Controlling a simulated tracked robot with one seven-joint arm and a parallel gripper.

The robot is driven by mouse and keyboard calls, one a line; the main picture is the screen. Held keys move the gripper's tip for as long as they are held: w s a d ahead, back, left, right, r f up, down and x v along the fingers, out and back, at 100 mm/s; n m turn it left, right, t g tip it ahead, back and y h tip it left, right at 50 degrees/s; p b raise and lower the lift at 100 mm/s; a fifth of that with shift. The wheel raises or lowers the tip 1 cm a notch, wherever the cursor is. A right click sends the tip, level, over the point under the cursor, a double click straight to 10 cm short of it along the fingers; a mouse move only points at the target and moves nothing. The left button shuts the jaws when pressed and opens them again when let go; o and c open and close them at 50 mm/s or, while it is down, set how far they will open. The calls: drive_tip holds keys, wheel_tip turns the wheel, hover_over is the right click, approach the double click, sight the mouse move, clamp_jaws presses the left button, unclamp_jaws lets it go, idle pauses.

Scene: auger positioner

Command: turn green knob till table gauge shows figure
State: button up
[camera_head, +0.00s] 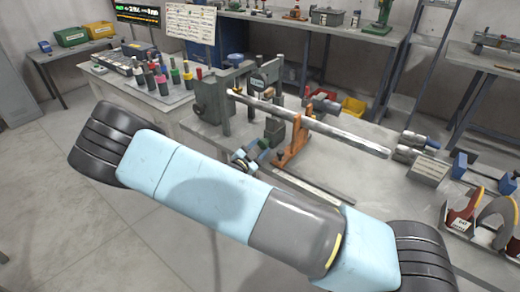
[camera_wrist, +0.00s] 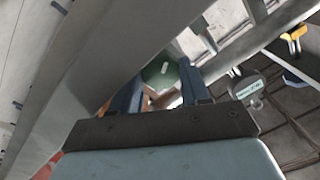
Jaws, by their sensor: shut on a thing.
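The green knob (camera_wrist: 160,67) shows in the wrist view as a dark green round piece with a small pale mark. It sits between the blue fingers of my gripper (camera_wrist: 160,82), which is shut on it. In the head view my gripper (camera_head: 251,156) is at the near edge of the bench, low beside the orange bracket, and the knob is mostly hidden there. A dark screen (camera_head: 137,14) on the back wall carries small coloured figures that are too small to read.
A long metal auger shaft (camera_head: 318,125) runs across the bench, from a grey stand (camera_head: 212,98) over the orange bracket (camera_head: 296,142). A side table (camera_head: 180,98) with several coloured bottles is at the left. Grey discs (camera_head: 497,212) stand at the right.

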drive_tip(key=shift+s+d+f+m, duration=0.1)
drive_tip(key=shift+m, duration=0.2)
drive_tip(key=o, duration=1.1)
drive_tip(key=shift+c, duration=0.2)
drive_tip(key=v, duration=1.3)
drive_tip(key=shift+s+a, duration=0.25)
drive_tip(key=shift+a, duration=0.1)
